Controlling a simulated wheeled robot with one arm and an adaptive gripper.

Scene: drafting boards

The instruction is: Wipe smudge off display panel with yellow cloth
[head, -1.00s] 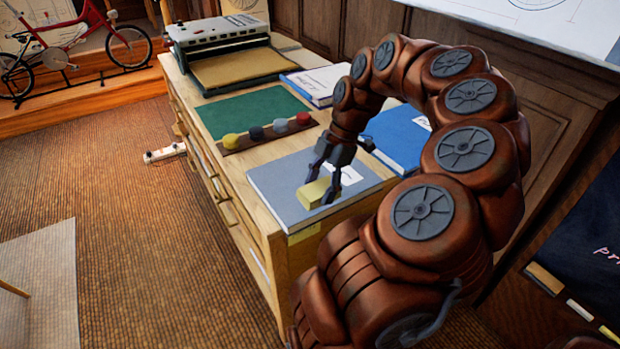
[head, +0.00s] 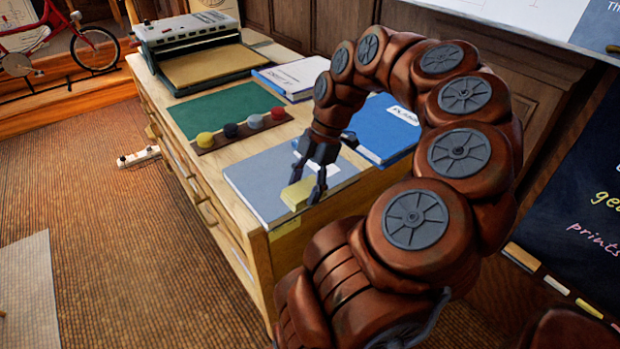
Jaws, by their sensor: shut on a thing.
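My gripper (head: 307,183) points down over the near end of the drafting table, its fingers shut on a small yellow block-like thing (head: 297,195). This looks like the yellow cloth, folded or bunched. It is at or just above a grey-blue flat folder or pad (head: 262,178); I cannot tell whether it touches. I cannot make out a smudge. No surface in view is clearly a display panel. A dark board (head: 575,215) with chalk writing is partly in view at the right.
The wooden table (head: 265,250) also bears a blue binder (head: 385,125), a white-labelled book (head: 290,78), a green mat (head: 215,112), several coloured knobs on a strip (head: 230,131) and a machine (head: 190,35). A power strip (head: 138,157) lies on the floor.

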